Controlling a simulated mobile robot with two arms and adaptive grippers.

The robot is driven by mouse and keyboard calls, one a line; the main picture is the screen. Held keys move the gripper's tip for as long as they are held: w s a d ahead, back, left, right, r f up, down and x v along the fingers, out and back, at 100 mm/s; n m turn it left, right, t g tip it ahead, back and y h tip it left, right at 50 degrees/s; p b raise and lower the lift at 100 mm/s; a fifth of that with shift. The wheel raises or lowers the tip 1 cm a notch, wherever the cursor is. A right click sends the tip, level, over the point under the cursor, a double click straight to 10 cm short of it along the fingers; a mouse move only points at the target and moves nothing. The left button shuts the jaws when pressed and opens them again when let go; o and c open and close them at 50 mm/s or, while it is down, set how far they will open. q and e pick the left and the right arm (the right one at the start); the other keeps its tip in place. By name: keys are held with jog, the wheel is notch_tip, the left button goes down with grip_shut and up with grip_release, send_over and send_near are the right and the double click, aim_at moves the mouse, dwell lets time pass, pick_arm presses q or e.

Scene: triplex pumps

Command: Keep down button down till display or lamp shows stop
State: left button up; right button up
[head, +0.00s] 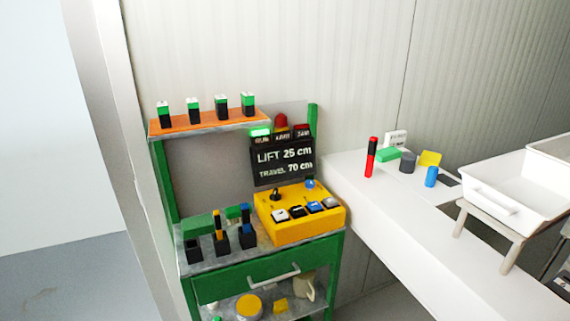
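A yellow control box (291,230) sits on the right of the green workbench top. Its face carries a row of square buttons (298,211), a black knob or lever (275,194) and a blue round knob (310,184). Which button is the down button is too small to read. Above it a black display (283,160) reads "LIFT 25 cm" and "TRAVEL 70 cm". On top of the display are a bright green lamp (260,133), a red dome (281,121) and a red lamp (301,131); their small labels are hard to read. Neither gripper is in view.
An orange shelf (208,123) holds several green-and-black items. Black holders (246,237) stand left of the box. Floor at left is clear.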

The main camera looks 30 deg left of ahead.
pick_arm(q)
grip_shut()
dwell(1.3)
